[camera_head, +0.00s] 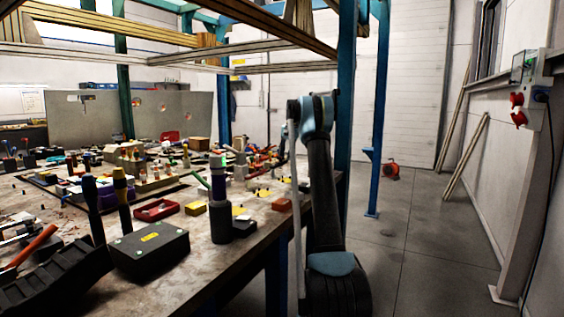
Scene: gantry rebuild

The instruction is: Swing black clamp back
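I cannot pick out the black clamp with certainty among the many small items on the workbench (262,243). Small dark parts sit around the middle and far end of the bench, too small to tell apart. My arm rises at the bench's right side and bends at a blue-grey joint near the top. The part beyond that joint points away from the camera and is hidden. My gripper cannot be made out, so its fingers and anything in them are not visible.
A black box with a yellow label (150,248), a purple-topped cylinder (220,215) and a red tray (156,210) stand on the near bench. A blue post (378,120) stands right of my arm.

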